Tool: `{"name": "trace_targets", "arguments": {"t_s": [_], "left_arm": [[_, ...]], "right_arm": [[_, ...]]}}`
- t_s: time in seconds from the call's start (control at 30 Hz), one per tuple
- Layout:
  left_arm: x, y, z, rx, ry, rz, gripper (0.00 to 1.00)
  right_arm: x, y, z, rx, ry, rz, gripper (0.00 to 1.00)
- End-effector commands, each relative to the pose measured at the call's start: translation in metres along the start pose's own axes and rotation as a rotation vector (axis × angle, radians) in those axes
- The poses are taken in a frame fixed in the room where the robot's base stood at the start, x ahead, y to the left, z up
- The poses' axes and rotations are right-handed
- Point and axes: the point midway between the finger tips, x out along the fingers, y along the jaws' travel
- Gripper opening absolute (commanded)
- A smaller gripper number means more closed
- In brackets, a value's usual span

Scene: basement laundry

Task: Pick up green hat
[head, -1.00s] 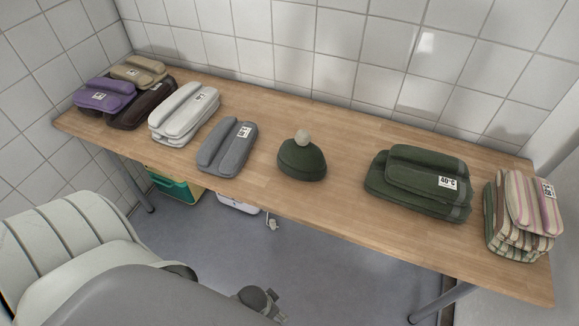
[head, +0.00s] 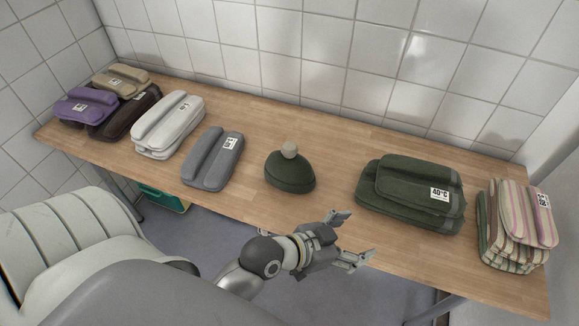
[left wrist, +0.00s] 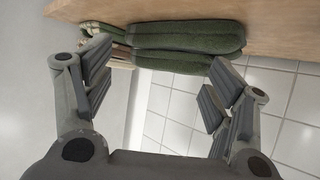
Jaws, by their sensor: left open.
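The green hat (head: 290,172) with a pale pompom stands on the wooden table, between a grey folded towel and a green towel stack. My left gripper (head: 358,238) is open and empty near the table's front edge, to the right of the hat and nearer to me. Its fingers point to the right, away from the hat. In the left wrist view the open fingers (left wrist: 160,95) show with the green towel stack (left wrist: 185,45) beyond them; the hat is not in that view. My right gripper is not in view.
The wooden table (head: 330,130) runs along a tiled wall. A grey towel (head: 212,160) lies left of the hat. White (head: 168,125), purple (head: 85,105) and other towels are at the far left. Striped towels (head: 520,220) stand at the right end. Bare wood surrounds the hat.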

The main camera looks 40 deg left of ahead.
Motion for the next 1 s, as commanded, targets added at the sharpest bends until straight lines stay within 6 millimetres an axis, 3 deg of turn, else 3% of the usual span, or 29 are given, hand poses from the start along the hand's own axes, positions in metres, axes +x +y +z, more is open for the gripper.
{"name": "trace_targets", "arguments": {"t_s": [0.2, 0.3, 0.4, 0.53, 0.7, 0.9, 1.0], "left_arm": [[0.015, -0.023, -0.074, 0.04, 0.389, -0.154, 0.78], [0.011, -0.047, -0.095, 0.031, 0.523, -0.302, 0.78], [0.003, -0.076, -0.103, 0.007, 0.606, -0.484, 0.78], [-0.011, -0.115, -0.09, -0.043, 0.621, -0.753, 0.78], [-0.029, -0.149, -0.048, -0.114, 0.501, -1.066, 0.78], [-0.042, -0.162, -0.005, -0.162, 0.329, -1.268, 0.78], [-0.044, -0.165, 0.004, -0.169, 0.286, -1.307, 0.78]], "right_arm": [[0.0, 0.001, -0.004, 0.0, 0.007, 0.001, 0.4], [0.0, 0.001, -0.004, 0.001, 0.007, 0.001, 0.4], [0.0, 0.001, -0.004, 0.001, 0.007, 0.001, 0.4], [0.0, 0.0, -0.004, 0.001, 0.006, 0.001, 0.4], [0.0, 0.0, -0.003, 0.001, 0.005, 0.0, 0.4], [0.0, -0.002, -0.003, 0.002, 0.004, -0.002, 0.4], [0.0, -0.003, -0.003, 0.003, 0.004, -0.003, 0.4]]}}
